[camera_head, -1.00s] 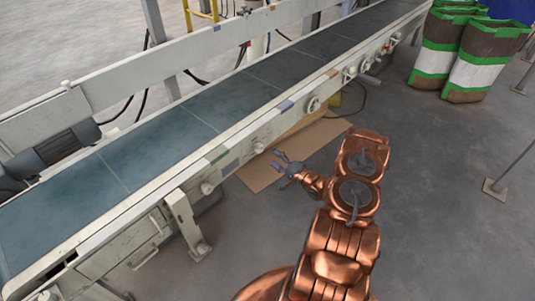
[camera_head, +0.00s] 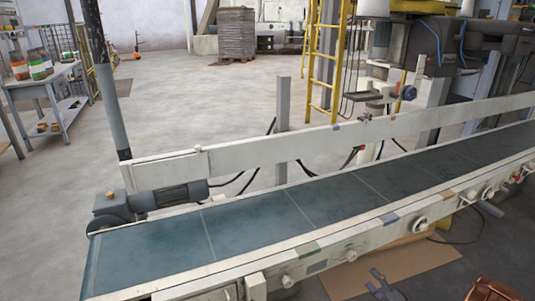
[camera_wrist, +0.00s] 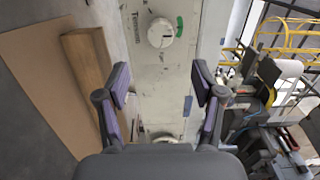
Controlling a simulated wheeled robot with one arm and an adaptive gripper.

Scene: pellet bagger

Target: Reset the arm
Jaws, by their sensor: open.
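My gripper (camera_wrist: 160,92) is open and empty in the wrist view, with its two dark, purple-padded fingers apart. Behind the fingers is the pale side rail of the conveyor (camera_wrist: 160,70), with a round white knob (camera_wrist: 161,32) and a green mark. In the head view, part of my gripper (camera_head: 380,284) shows at the bottom, in front of the conveyor's near side and over the cardboard. A little of my copper arm shows at the lower right corner. Most of the arm is out of the picture.
The conveyor belt (camera_head: 255,225) runs across the front, with a motor (camera_head: 165,197) at its left end. Flat cardboard (camera_head: 425,257) lies on the floor below. A workbench with jars (camera_head: 45,82) stands far left. A yellow ladder (camera_head: 325,60) and machinery stand behind. Open floor lies between.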

